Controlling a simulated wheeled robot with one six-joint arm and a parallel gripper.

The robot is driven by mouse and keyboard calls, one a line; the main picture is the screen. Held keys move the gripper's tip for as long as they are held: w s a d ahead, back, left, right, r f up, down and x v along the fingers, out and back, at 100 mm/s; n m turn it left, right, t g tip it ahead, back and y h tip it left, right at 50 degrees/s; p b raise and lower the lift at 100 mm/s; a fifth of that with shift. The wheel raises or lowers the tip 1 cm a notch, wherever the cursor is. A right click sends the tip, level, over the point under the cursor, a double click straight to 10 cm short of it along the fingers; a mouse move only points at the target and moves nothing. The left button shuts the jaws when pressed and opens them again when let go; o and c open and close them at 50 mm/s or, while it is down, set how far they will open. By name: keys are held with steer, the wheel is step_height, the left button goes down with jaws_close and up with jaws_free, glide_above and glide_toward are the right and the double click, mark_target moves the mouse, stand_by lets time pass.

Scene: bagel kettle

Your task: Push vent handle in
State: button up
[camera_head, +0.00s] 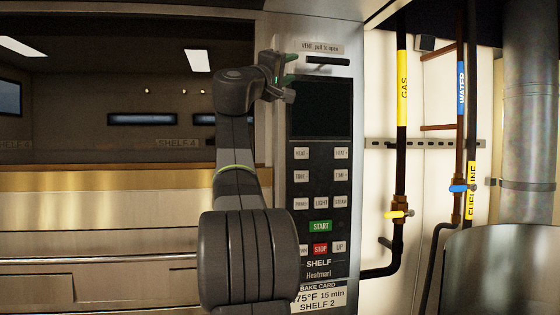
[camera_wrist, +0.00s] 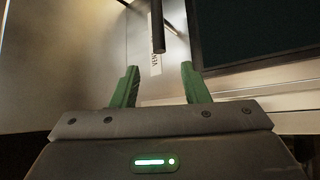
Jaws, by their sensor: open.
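The vent handle (camera_head: 327,61) is a short dark horizontal bar near the top of the control panel, under the label "VENT pull to open" (camera_head: 322,48). In the wrist view the handle (camera_wrist: 158,30) comes down from the top edge, in line with the gap between my fingers and beyond their tips. My gripper (camera_head: 291,72) is left of the handle and a little lower, with its green fingers apart and nothing between them. The wrist view shows both fingers (camera_wrist: 160,72) spread, apart from the handle. How far the handle stands out from the panel is hard to tell.
A dark screen (camera_head: 321,107) sits just below the handle, with buttons (camera_head: 320,226) under it. The oven front (camera_head: 100,195) fills the left. Gas (camera_head: 402,75) and water (camera_head: 461,85) pipes run up the wall at right. The panel directly around the handle is clear.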

mark_target(311, 62)
steer(key=p+x, duration=0.7)
steer(key=x, duration=0.4)
steer(key=shift+w+d+r+p, duration=0.2)
steer(key=shift+r+p, duration=0.1)
steer(key=shift+p, duration=0.1)
steer(key=shift+w+d+p, duration=0.3)
steer(key=shift+w+d, duration=0.05)
steer(key=shift+w, duration=0.05)
steer(key=shift+s+a+f+b, duration=0.35)
steer(key=shift+b, duration=0.25)
steer(key=b+v, duration=0.8)
steer(key=v, duration=0.4)
steer(key=p+x, duration=0.4)
steer(key=x, duration=0.2)
steer(key=p+x, duration=0.4)
steer(key=x, duration=0.3)
steer(key=shift+s+d+r+p, duration=0.1)
steer(key=shift+s+d+p, duration=0.15)
steer(key=shift+p, duration=0.15)
steer(key=shift+s+d+r, duration=0.1)
steer(key=shift+s, duration=0.95)
steer(key=shift+b, duration=0.3)
